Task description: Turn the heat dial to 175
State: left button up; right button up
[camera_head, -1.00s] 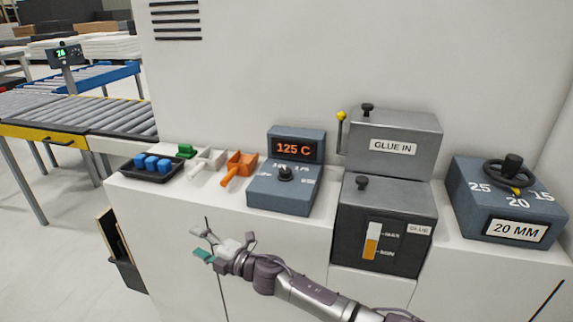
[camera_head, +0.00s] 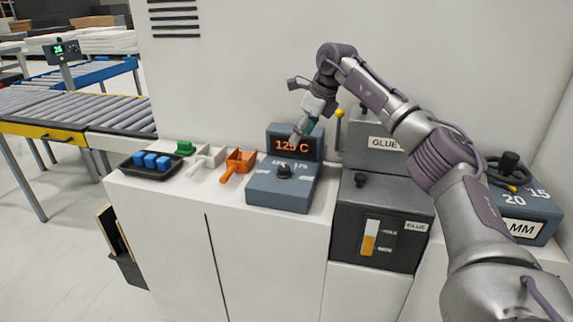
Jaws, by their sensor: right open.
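The heat dial (camera_head: 284,171) is a dark knob on top of a blue-grey control box (camera_head: 279,196). Pale scale marks lie around it, too small to read. The display (camera_head: 281,145) behind the dial reads 125 C, partly covered by my right gripper's tip. My right gripper (camera_head: 298,136) is open and empty. It points down in front of the display, above and slightly right of the dial, apart from the knob. My left gripper is not in view.
The glue unit (camera_head: 350,225) stands right of the dial box, with a yellow-topped lever (camera_head: 340,114). A thickness box (camera_head: 535,205) is at far right, partly hidden by my arm.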

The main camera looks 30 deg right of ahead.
aim_at(285, 168)
jog(key=p+x, duration=0.2)
jog(key=x, duration=1)
jog(key=shift+w+a+f, duration=0.1)
jog(key=shift+a, duration=0.1)
jog(key=c, duration=1.1)
jog(key=shift+c, duration=0.2)
